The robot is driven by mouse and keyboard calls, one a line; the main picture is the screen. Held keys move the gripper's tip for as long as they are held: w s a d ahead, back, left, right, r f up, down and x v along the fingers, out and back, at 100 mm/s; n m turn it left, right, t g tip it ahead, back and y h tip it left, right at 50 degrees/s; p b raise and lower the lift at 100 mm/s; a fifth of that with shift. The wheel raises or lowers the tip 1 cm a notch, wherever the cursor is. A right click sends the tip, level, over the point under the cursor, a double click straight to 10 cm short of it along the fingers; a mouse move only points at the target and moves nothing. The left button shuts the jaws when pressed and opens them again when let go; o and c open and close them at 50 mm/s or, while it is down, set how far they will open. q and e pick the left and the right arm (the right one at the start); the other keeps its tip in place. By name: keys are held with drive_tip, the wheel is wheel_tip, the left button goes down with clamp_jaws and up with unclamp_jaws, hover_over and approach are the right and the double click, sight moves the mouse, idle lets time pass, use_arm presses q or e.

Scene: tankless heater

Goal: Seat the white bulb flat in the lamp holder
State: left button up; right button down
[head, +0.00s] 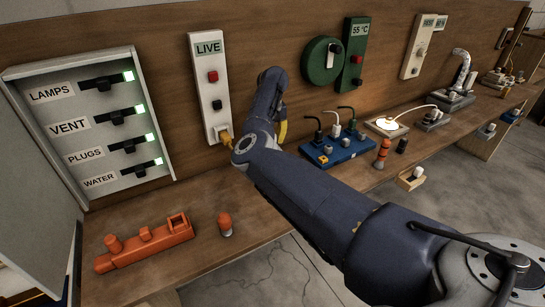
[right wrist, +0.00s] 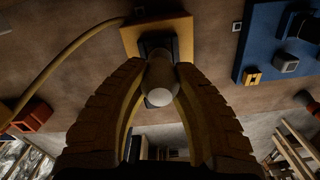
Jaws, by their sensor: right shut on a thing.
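The white bulb (right wrist: 159,96) is between the two yellow-brown fingers of my right gripper (right wrist: 161,68), which is shut on it. In the right wrist view the lamp holder, a yellow block (right wrist: 130,40) with a dark middle, lies just beyond the bulb. The bulb overlaps the dark middle in the picture; I cannot tell whether it touches or is seated flat. In the head view my right arm hides the bulb and the holder; only a yellow finger of the right gripper (head: 283,129) shows beside the wrist. My left gripper is not in view.
A cable (right wrist: 62,62) runs from the holder. A yellow plug (head: 225,136) is in the LIVE box (head: 209,85). A blue socket board (head: 342,150) stands to the right.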

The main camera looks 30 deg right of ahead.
drive_tip(key=shift+f, duration=0.75)
idle(0.8)
drive_tip(key=c, duration=1.1)
unclamp_jaws()
drive_tip(key=shift+s+r, duration=0.1)
drive_tip(key=shift+r, duration=5.9)
